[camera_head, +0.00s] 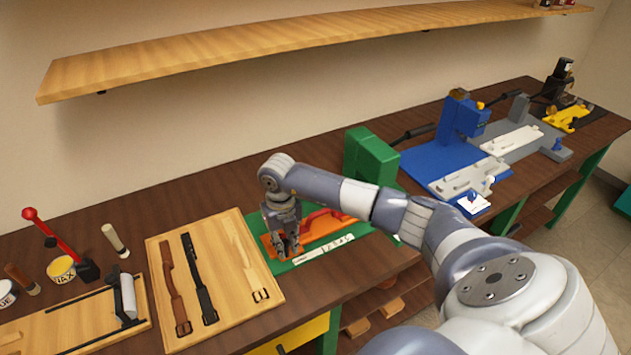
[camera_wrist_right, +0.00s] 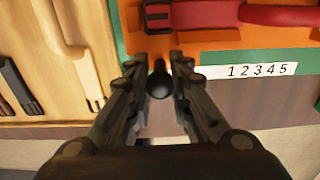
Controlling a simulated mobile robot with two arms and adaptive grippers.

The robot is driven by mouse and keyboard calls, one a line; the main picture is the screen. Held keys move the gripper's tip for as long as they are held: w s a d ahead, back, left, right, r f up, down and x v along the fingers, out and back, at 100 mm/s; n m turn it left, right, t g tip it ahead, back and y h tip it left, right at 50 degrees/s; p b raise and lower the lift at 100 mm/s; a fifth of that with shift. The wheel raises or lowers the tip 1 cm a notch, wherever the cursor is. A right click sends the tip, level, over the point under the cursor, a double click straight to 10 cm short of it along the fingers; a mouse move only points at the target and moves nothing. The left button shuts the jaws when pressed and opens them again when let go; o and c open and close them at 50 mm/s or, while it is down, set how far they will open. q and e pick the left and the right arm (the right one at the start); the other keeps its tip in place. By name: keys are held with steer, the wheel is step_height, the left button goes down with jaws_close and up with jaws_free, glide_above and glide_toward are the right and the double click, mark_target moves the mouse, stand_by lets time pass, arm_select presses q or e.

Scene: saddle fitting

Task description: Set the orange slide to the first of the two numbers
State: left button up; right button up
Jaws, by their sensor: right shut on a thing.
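The orange slide (camera_head: 268,246) lies on a green base (camera_head: 285,268) on the bench, partly hidden by my right gripper (camera_head: 288,252). It also shows at the top of the right wrist view (camera_wrist_right: 215,33). A red strap (camera_wrist_right: 282,14) with a dark buckle (camera_wrist_right: 157,16) lies over it. My right gripper (camera_wrist_right: 160,80) is shut on a black round knob (camera_wrist_right: 160,86) at the front of the slide. A white scale (camera_wrist_right: 257,70) reading 1 2 3 4 5 lies right of the knob; the knob is left of the 1. My left gripper is not in view.
A wooden board (camera_head: 227,313) with several straps lies left of the green base. A green block (camera_head: 370,155) stands behind it. A blue fixture (camera_head: 440,160) is further right. A wooden shelf (camera_head: 250,50) hangs above the bench.

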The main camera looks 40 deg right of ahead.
steer(key=shift+s+d+b, duration=0.25)
steer(key=shift+d, duration=0.8)
steer(key=shift+s+d+b, duration=0.25)
steer(key=shift+d+b, duration=0.05)
steer(key=shift+d, duration=0.7)
steer(key=shift+s+d+b, duration=0.25)
steer(key=shift+d, duration=0.8)
steer(key=shift+a, duration=0.3)
steer(key=o, duration=0.8)
steer(key=shift+w, duration=0.1)
step_height(320, 180, up, 6)
steer(key=p, duration=0.4)
